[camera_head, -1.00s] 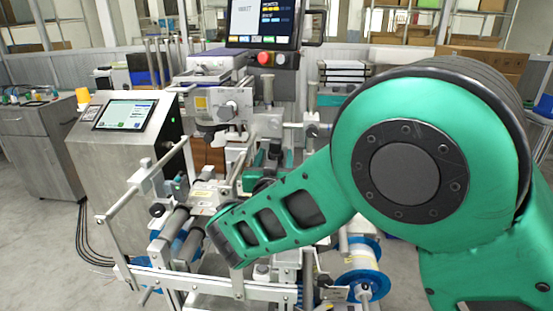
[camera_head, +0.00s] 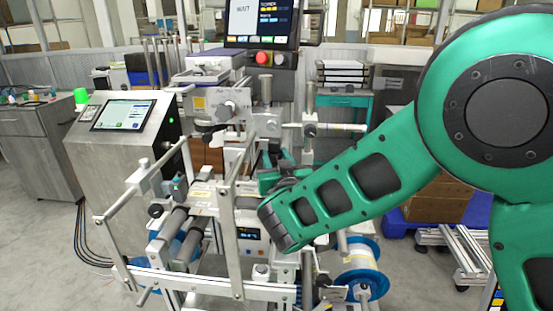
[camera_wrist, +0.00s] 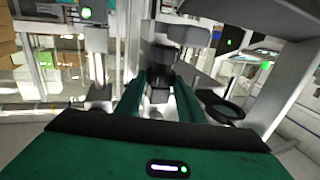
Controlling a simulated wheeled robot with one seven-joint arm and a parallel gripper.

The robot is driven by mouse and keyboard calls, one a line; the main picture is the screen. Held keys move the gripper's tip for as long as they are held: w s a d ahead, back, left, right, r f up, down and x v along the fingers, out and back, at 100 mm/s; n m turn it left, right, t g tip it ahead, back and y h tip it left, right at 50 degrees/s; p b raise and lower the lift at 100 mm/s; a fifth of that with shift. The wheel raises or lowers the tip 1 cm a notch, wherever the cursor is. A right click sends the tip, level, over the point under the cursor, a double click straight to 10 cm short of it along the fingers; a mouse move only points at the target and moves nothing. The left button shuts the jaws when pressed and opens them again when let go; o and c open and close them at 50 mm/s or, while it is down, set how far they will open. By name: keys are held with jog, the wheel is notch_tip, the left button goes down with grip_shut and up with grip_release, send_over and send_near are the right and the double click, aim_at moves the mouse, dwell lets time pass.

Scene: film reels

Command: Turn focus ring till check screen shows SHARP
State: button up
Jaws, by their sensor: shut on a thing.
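The upper screen (camera_head: 262,20) on the machine appears to read WAIT on its pale left side, with small coloured text on its dark right side. My gripper (camera_head: 272,180) reaches into the middle of the machine. In the wrist view, its two green fingers (camera_wrist: 159,95) close around a dark stepped cylinder (camera_wrist: 160,55), which looks like the focus ring. The contact is partly hidden by the fingers. In the head view the ring is hidden behind my gripper and the machine parts.
A tilted panel screen (camera_head: 123,115) stands on the steel cabinet at left. A green lamp or cup (camera_head: 81,97) is behind it. White rails and an upright bar (camera_head: 229,235) stand close left of my gripper. A blue reel (camera_head: 361,270) is below my arm.

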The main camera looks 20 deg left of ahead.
jog(key=shift+d, duration=0.1)
jog(key=o, duration=1.1)
jog(key=shift+c, duration=0.2)
jog(key=v, duration=1)
jog(key=shift+s+d, duration=0.2)
jog(key=shift+d, duration=0.05)
